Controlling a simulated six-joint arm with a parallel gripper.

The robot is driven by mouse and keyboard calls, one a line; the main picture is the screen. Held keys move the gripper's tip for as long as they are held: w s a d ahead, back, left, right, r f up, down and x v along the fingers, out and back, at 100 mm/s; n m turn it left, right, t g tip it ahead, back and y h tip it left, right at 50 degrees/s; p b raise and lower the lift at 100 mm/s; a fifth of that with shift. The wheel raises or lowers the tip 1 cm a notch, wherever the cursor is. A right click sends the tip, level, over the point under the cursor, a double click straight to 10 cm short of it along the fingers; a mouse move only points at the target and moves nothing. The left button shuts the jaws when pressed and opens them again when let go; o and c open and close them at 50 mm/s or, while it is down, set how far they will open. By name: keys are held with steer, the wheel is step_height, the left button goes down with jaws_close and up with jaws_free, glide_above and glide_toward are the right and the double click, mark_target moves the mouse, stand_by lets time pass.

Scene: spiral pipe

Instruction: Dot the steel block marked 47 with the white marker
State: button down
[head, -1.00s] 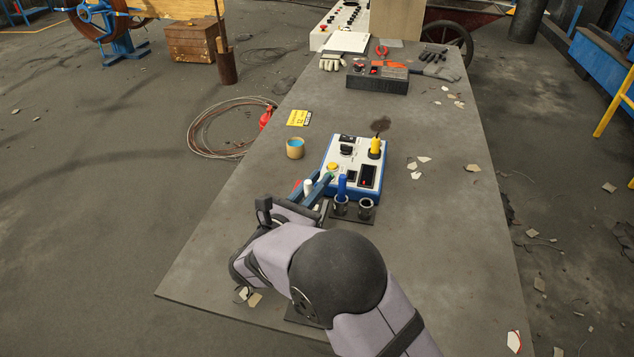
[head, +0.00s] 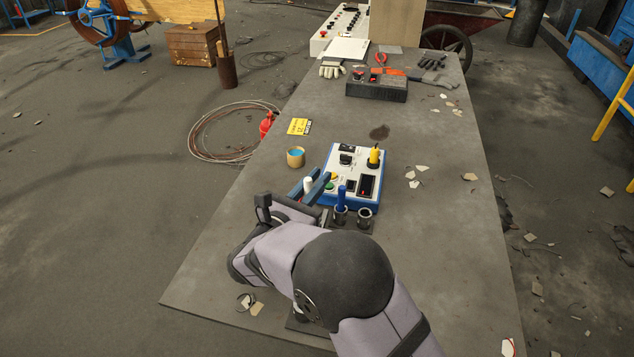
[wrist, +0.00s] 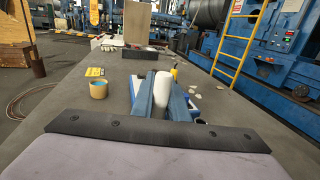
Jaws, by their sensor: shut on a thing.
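My gripper (head: 318,178) has blue fingers and is shut on the white marker (head: 308,185). In the wrist view the white marker (wrist: 160,95) stands between the two fingers (wrist: 159,88). It is held above the table, beside the left edge of the control box. A blue marker (head: 342,194) stands upright in the left cup of a two-cup holder (head: 352,220); the right cup looks empty. I cannot make out a steel block marked 47 in either view. My arm covers the near part of the table, and a dark edge shows beside it.
A blue and white control box (head: 352,180) with a yellow knob stands just beyond the holder. A tan cup (head: 295,159) and a yellow card (head: 299,126) lie to its left. A dark box (head: 376,88) and gloves are farther back. The right side is mostly clear, with scattered chips.

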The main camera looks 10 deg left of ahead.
steer(key=shift+r+p, duration=0.8)
steer(key=shift+r, duration=0.65)
step_height(320, 180, up, 4)
steer(key=p, duration=0.3)
steer(key=shift+f, duration=0.25)
steer(key=shift+a+f, duration=0.1)
